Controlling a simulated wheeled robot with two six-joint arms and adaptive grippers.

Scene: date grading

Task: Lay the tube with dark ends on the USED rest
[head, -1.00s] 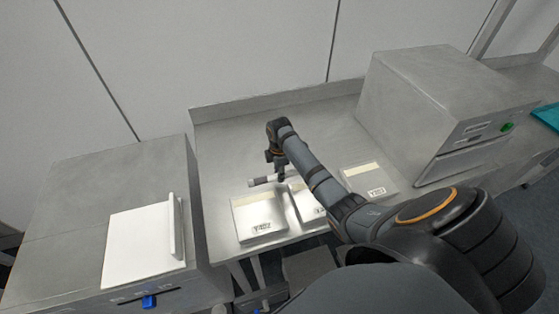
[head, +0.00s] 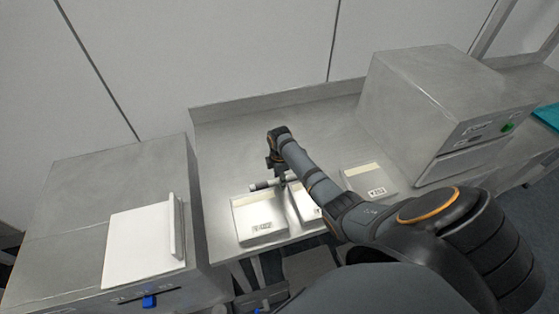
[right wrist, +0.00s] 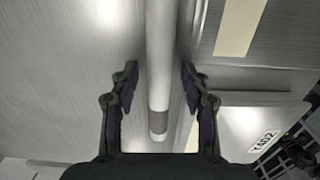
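A pale tube (head: 264,186) with a dark band near its left end is by the back edges of the left and middle label plates. In the right wrist view the tube (right wrist: 158,60) runs lengthwise between my fingers, with a grey-dark band near its lower end; its far end is out of frame. My right gripper (right wrist: 160,72) is open, with a gap on each side of the tube. Whether the tube rests on something is not clear. The left plate (head: 243,210), middle plate (head: 299,209) and right plate (head: 384,183) carry labels; I cannot read USED on any.
A grey metal box (head: 410,90) with a green button stands right on the bench (head: 225,140). A lower cabinet at left holds a white board (head: 140,245) with an upright edge piece. My right arm covers part of the middle plate. The bench behind the plates is clear.

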